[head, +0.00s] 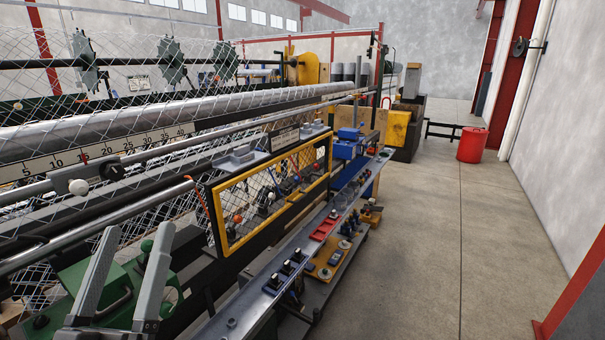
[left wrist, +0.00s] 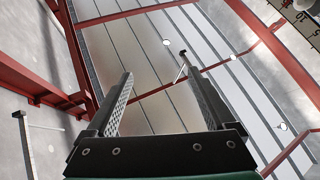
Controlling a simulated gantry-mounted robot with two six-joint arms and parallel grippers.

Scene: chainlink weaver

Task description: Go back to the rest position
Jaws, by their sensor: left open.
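My left gripper (head: 128,262) is at the lower left of the head view, beside the chainlink weaving machine (head: 110,145). Its two grey fingers point up and stand apart with nothing between them. In the left wrist view the same gripper (left wrist: 163,88) shows two ribbed fingers spread wide and empty, against the ceiling and red beams. My right gripper is not in view.
A yellow-framed mesh guard (head: 222,218) and a long narrow rail (head: 250,290) with small parts run along the machine's front. A red bin (head: 472,145) stands at the back right. A red post (head: 575,300) is at the lower right. The concrete floor (head: 440,230) between is clear.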

